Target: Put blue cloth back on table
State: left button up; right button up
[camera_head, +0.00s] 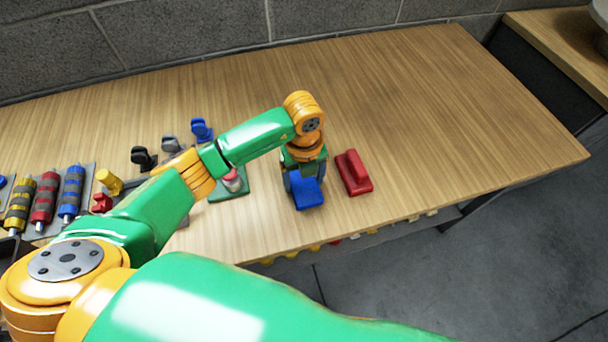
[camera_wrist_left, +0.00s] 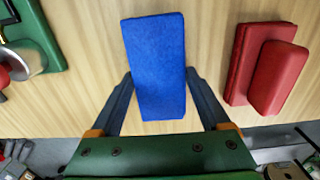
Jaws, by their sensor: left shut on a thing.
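The blue cloth (camera_head: 308,193) is a block-like pad near the front edge of the wooden table (camera_head: 420,110). My left gripper (camera_head: 303,182) points down over it and is shut on it. In the left wrist view the blue cloth (camera_wrist_left: 155,50) lies lengthwise between the two fingers of the left gripper (camera_wrist_left: 160,82). Whether its underside touches the table or hangs just above it, I cannot tell. My right gripper is not in view.
A red pad with a raised grip (camera_head: 353,173) lies just right of the blue cloth. A green-based device (camera_head: 229,188) stands to the left. Striped rollers (camera_head: 46,197) and small coloured holders (camera_head: 143,158) fill the left side. The table's right and back are clear.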

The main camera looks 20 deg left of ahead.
aim_at(304, 181)
pick_arm(q)
jog(key=shift+f, duration=0.15)
jog(key=o, duration=1.3)
jog(key=shift+r, duration=0.4)
notch_tip(304, 181, up, 12)
jog(key=shift+f, duration=0.2)
